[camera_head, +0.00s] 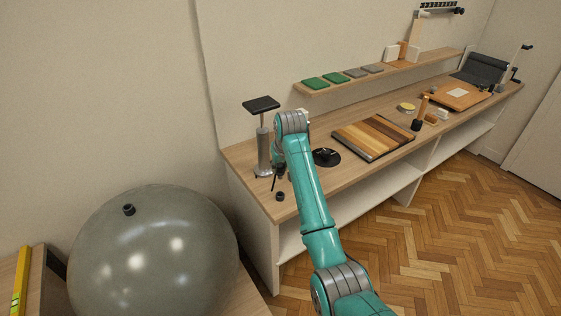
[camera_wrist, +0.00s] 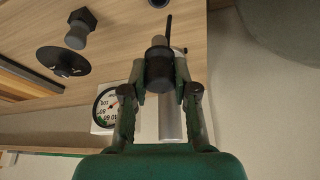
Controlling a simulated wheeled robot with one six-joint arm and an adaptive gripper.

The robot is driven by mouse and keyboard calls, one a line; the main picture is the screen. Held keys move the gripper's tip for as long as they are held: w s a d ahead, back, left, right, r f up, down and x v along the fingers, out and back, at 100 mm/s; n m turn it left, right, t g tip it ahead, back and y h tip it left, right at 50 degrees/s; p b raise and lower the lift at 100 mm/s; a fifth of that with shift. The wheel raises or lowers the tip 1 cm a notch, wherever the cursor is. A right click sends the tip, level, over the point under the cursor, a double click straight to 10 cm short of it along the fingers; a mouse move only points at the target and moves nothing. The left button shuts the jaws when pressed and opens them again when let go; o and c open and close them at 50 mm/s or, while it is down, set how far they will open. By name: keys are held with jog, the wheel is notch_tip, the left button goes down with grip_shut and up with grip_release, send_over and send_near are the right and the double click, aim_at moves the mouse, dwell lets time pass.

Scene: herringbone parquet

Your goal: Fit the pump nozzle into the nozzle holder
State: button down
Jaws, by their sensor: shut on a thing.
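My gripper (camera_wrist: 160,75) is shut on a dark cylindrical piece with a thin black stem, which looks like the pump nozzle (camera_wrist: 158,67). In the head view, my arm's end is over the left end of the bench, beside the pump (camera_head: 263,150), and the held piece (camera_head: 280,172) is small and partly hidden. The pump is an upright grey cylinder with a flat black top. A small dark ring (camera_head: 280,196) sits near the bench's front left corner, below the held piece. It may be the nozzle holder; it also shows at the top of the wrist view (camera_wrist: 158,3).
A black disc (camera_head: 326,158) lies right of my arm, with a striped wooden board (camera_head: 373,137) beyond. The wrist view shows a white dial gauge (camera_wrist: 104,106) and a dark knob (camera_wrist: 79,28). A large grey ball (camera_head: 152,252) stands left of the bench (camera_head: 243,157).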

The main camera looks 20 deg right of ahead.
aim_at(281, 178)
jog(key=shift+f, duration=3.25)
jog(key=shift+f, duration=1.65)
jog(key=c, duration=0.8)
grip_release()
jog(key=shift+r, duration=0.1)
jog(key=v, duration=1.2)
